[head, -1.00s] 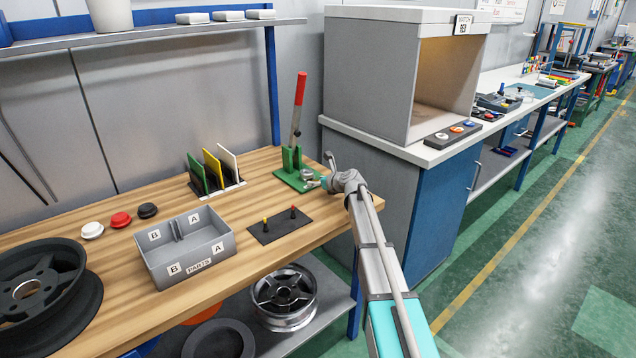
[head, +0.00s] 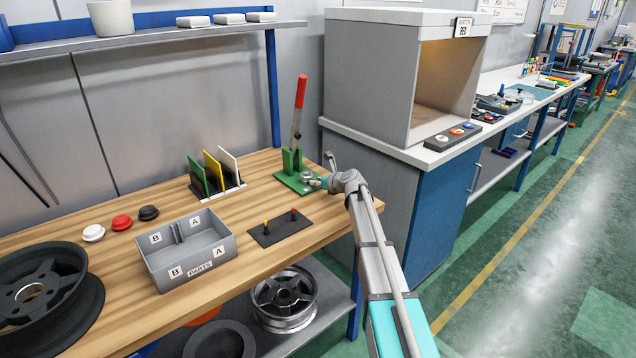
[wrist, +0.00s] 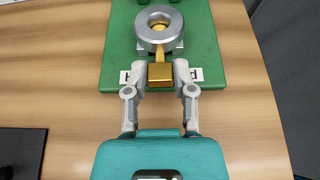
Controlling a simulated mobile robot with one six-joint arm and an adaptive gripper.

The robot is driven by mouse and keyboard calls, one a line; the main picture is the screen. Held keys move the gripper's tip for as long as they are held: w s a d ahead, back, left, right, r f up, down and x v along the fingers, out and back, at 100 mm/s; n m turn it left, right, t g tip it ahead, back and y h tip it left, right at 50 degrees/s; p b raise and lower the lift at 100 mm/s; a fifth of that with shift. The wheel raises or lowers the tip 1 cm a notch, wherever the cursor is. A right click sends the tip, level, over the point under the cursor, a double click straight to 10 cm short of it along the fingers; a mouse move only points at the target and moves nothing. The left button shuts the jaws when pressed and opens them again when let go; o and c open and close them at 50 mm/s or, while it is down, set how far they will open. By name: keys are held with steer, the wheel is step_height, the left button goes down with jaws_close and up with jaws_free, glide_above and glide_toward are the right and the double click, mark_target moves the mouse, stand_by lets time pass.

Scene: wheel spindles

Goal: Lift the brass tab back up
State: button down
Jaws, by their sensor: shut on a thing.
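The brass tab (wrist: 160,74) sticks out from below a silver ring (wrist: 159,27) on a green base plate (wrist: 116,47) in the wrist view. My gripper (wrist: 161,74) is shut on the tab, with one finger on each side of it.
A black mat (head: 280,228) with two small pegs and a grey parts bin (head: 165,268) are to the left. A rack of coloured plates (head: 217,183) stands behind. A grey cabinet (head: 385,190) is close on the right of my arm.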

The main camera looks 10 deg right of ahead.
steer(key=shift+w+d+r, duration=0.1)
steer(key=shift+w+r, duration=0.05)
steer(key=shift+c, duration=2.2)
jaws_free()
steer(key=shift+f, duration=0.2)
